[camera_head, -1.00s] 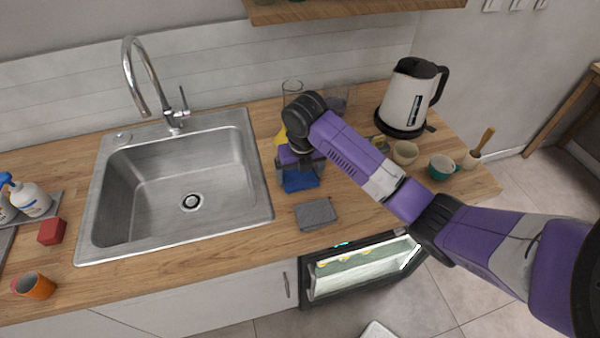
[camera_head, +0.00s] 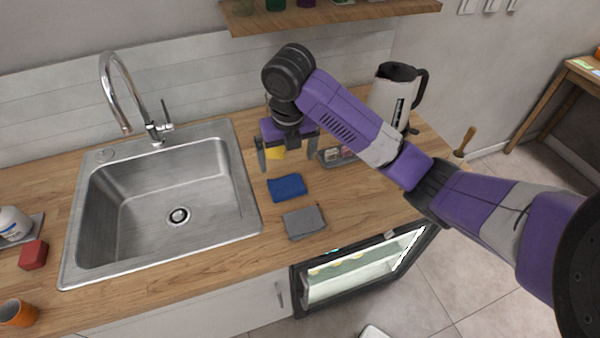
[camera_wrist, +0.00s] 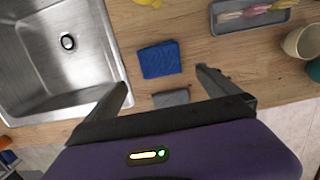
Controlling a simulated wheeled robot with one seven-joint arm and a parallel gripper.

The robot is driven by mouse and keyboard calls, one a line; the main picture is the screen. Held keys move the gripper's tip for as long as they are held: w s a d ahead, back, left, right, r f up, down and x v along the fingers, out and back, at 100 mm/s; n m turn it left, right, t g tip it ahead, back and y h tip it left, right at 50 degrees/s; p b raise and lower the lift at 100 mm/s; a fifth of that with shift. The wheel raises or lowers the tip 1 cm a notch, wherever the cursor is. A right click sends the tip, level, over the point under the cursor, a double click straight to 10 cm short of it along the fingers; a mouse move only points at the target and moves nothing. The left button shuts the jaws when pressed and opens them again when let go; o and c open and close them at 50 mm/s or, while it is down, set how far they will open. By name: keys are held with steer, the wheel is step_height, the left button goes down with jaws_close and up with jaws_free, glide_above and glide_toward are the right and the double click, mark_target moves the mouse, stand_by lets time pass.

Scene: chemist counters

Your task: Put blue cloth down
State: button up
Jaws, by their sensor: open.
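The blue cloth (camera_head: 287,187) lies folded on the wooden counter, just right of the sink. It also shows in the wrist view (camera_wrist: 160,59), flat and clear of the fingers. My gripper (camera_head: 290,163) is open and empty, raised above and behind the cloth. In the wrist view my gripper (camera_wrist: 165,88) shows its two fingers spread wide with nothing between them. A grey cloth or sponge (camera_head: 304,222) lies in front of the blue cloth, near the counter's front edge; it is partly hidden by my gripper in the wrist view (camera_wrist: 171,98).
The steel sink (camera_head: 165,262) with its tap is on the left. A tray (camera_wrist: 252,25) with small items and a kettle (camera_head: 392,92) stand to the right. A yellow thing (camera_head: 275,153) is behind my gripper. A shelf (camera_head: 335,18) hangs above. A lit, glass-fronted appliance (camera_head: 362,268) is below the counter.

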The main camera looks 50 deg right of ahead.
steer(key=shift+a, duration=0.1)
steer(key=w+a+f+m+t+y, duration=0.1)
steer(key=w+a+m+t+y, duration=0.15)
steer(key=a, duration=0.55)
steer(key=w+a+m+t+y, duration=0.15)
steer(key=a+m, duration=0.25)
steer(key=a, duration=0.5)
steer(key=w+a+f+m+t+y, duration=0.1)
steer(key=w+a+m+t+y, duration=0.15)
steer(key=a, duration=0.55)
steer(key=s+a+m+t, duration=0.3)
steer(key=a+m+t, duration=0.1)
steer(key=a+m, duration=0.2)
steer(key=s+d+f+m+t+h, duration=0.1)
steer(key=s+f+m+h, duration=0.1)
steer(key=s+m, duration=0.55)
steer(key=s+d+f+m+t+h, duration=0.1)
steer(key=s+f+m+h, duration=0.2)
steer(key=s, duration=0.7)
steer(key=s+d+r+m, duration=0.2)
steer(key=s+d+r, duration=0.2)
steer(key=s, duration=0.4)
steer(key=s+d+r+m, duration=0.1)
steer(key=s+d+r, duration=0.2)
steer(key=s+r, duration=0.2)
steer(key=s+t, duration=0.1)
steer(key=s, duration=0.1)
steer(key=shift+s+d+m, duration=0.35)
steer(key=shift+s+d, duration=0.05)
